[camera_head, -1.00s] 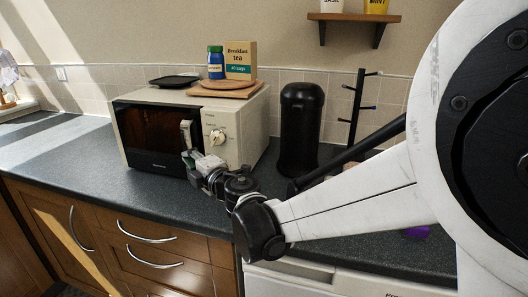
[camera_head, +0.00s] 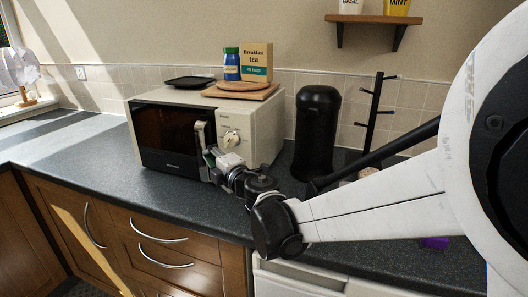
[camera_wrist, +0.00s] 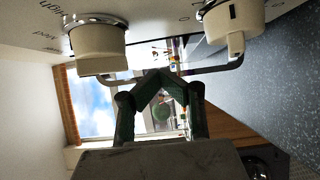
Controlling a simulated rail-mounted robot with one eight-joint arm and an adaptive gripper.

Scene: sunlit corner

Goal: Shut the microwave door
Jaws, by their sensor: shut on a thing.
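The cream microwave (camera_head: 262,125) stands on the worktop. Its dark glass door (camera_head: 165,138) looks flush or nearly flush with the front; any small gap cannot be told. The pale upright door handle (camera_head: 202,136) is at the door's right edge, beside the knob panel. My gripper (camera_head: 209,156) is at the lower part of this handle, shut on it. In the wrist view, my gripper's dark green fingers (camera_wrist: 160,82) converge at the handle bar (camera_wrist: 205,70). Two cream knobs (camera_wrist: 97,45) are close above. The exact finger contact is hard to see.
Boards, a tea box (camera_head: 256,61), a blue jar (camera_head: 232,64) and a black tray (camera_head: 190,82) lie on the microwave. A black canister (camera_head: 317,130) and a mug tree (camera_head: 371,125) stand to its right. The worktop (camera_head: 85,150) to the left is clear.

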